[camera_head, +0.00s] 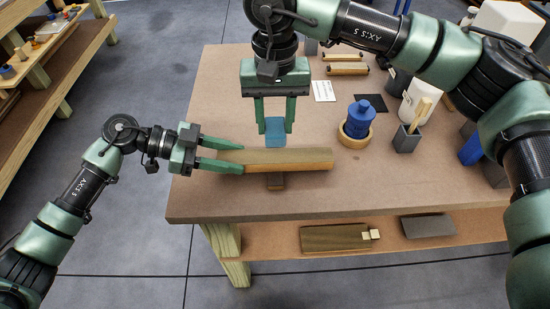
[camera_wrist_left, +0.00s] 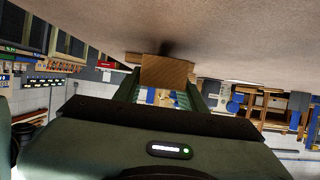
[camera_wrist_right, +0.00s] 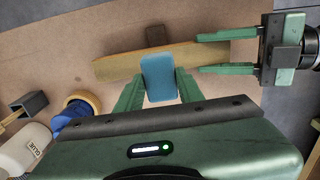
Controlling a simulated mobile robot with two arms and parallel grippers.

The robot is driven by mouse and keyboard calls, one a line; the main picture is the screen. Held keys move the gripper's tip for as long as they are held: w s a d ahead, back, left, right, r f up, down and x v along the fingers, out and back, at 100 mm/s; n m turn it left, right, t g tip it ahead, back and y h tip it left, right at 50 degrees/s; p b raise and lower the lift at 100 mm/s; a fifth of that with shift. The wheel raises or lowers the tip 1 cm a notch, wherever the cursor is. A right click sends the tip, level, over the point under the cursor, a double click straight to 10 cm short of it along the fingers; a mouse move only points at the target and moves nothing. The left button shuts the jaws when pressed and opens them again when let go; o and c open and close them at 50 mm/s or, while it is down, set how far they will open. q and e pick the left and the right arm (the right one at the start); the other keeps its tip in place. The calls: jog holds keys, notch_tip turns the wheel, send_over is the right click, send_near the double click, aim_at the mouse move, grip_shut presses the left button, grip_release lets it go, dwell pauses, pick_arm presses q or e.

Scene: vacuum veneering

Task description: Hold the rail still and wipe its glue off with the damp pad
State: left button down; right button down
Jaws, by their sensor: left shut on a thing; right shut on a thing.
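The wooden rail (camera_head: 295,159) lies crosswise over the table, its left end between the fingers of my left gripper (camera_head: 222,155). My left gripper is shut on that end; the end face shows in the left wrist view (camera_wrist_left: 166,72). My right gripper (camera_head: 276,115) points down, shut on the blue damp pad (camera_head: 275,135). The pad is at the rail's far long edge, near its middle. In the right wrist view the pad (camera_wrist_right: 158,78) overlaps the rail (camera_wrist_right: 118,66); I cannot tell whether they touch. I cannot make out glue on the rail.
A small dark brown block (camera_head: 276,182) shows at the rail's near side. A blue bottle in a wooden ring (camera_head: 353,133), a grey holder (camera_head: 407,139) and a white glue bottle (camera_head: 416,100) stand right. Wooden rollers (camera_head: 345,69) lie behind. The table's front right (camera_head: 420,190) is clear.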

pick_arm(q)
jog(key=c, duration=0.7)
grip_release()
jog(key=shift+c, duration=0.2)
jog(key=v, duration=1.2)
jog(key=shift+a, duration=0.1)
